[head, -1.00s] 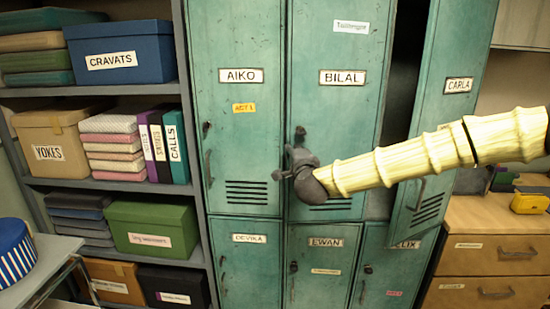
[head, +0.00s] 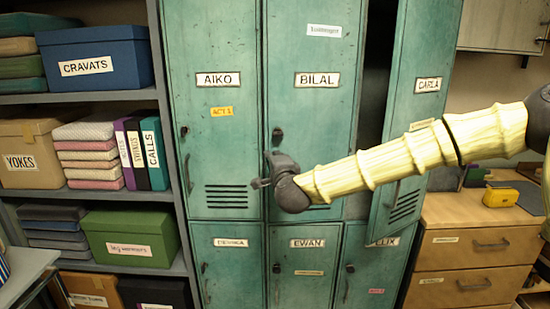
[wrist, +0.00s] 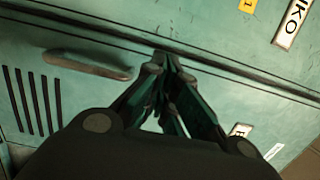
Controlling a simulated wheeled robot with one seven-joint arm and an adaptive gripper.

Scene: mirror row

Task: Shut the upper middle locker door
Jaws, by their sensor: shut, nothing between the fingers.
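The upper middle locker door, labelled BILAL (head: 312,130), is teal and looks flush with the AIKO door (head: 222,140) on its left. My gripper (head: 262,178) is at the BILAL door's lower left edge, near its handle side, and my arm hides part of its vents. In the wrist view my gripper (wrist: 168,62) has its fingertips together, empty, close to the seam between doors. Whether the fingertips touch the door cannot be told. The upper right door, labelled CARLA (head: 424,100), stands ajar with a dark gap at its left.
Lower lockers DEVIKA (head: 230,265), EWAN (head: 306,260) and FELIX (head: 375,265) look shut. A shelf unit with boxes (head: 95,55) stands at the left. A wooden drawer unit (head: 470,240) stands at the right, behind the CARLA door's edge.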

